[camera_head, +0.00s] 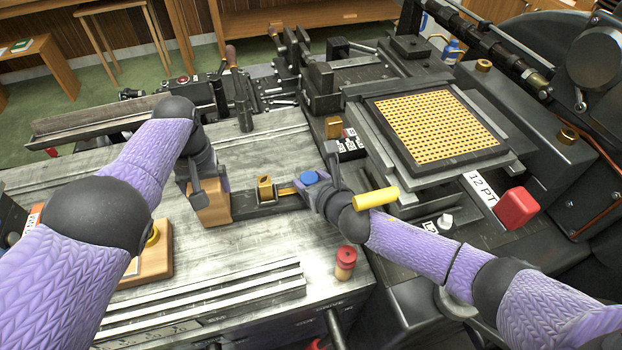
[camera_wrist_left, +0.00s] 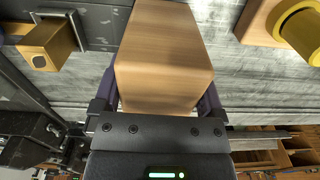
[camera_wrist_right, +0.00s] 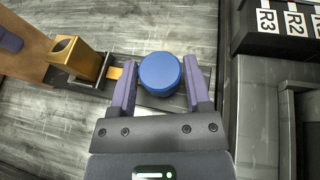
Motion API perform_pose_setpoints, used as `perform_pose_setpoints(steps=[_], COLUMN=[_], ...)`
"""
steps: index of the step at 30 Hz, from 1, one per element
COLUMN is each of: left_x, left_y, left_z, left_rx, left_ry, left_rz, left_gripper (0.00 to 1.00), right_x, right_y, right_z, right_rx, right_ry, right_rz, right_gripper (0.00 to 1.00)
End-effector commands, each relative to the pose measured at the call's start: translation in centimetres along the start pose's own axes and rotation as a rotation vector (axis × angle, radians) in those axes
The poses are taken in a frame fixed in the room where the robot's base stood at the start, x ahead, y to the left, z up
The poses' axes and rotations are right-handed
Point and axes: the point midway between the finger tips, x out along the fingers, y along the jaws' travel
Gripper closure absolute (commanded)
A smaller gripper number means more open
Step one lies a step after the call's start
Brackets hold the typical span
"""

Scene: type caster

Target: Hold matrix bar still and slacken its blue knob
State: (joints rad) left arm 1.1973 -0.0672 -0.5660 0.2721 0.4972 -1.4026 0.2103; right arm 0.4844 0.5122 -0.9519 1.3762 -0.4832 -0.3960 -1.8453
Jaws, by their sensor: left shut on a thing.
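The matrix bar (camera_head: 283,205) lies on the grey metal table, a dark bar with a brass block (camera_head: 265,188) on it and a wooden block (camera_head: 214,208) at its left end. My left gripper (camera_head: 204,188) is shut on the wooden block, which fills its jaws in the left wrist view (camera_wrist_left: 160,60). The round blue knob (camera_head: 310,177) is at the bar's right end. My right gripper (camera_head: 316,186) is open around the knob; in the right wrist view the knob (camera_wrist_right: 160,73) sits between the two fingers with little room on either side.
A red-and-cream cylinder (camera_head: 345,263) stands near the table's front right edge. A wooden block with a yellow ring (camera_head: 152,250) lies at left. A machine with a perforated yellow plate (camera_head: 435,125) and a yellow handle (camera_head: 376,198) stands right of the bar.

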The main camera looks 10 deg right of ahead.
Motion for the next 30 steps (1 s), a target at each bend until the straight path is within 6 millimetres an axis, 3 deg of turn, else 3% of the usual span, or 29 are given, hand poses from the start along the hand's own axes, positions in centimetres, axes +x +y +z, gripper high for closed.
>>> perform_pose_setpoints(steps=[1,3,12,24,30], left_x=[0.0,0.0,0.0,0.0,0.0], left_y=[0.0,0.0,0.0,0.0,0.0], left_z=[0.0,0.0,0.0,0.0,0.0], left_rx=[0.001,0.000,-0.001,-0.002,-0.001], left_ry=[-0.001,-0.001,0.000,0.000,0.001], left_rz=[0.000,0.000,0.000,0.000,0.000], left_gripper=[1.00,1.00,1.00,1.00,1.00], right_x=[0.0,0.0,-0.2,-6.9,-7.5], right_y=[0.0,0.0,0.0,0.0,0.0], right_z=[0.0,0.0,0.0,-0.1,0.0], right_rx=[0.000,0.000,-0.001,-0.001,0.000], right_ry=[0.000,0.000,0.000,0.002,0.001], right_rz=[0.000,0.000,-0.001,0.000,-0.001], right_gripper=[0.25,0.10,0.10,0.10,0.10])
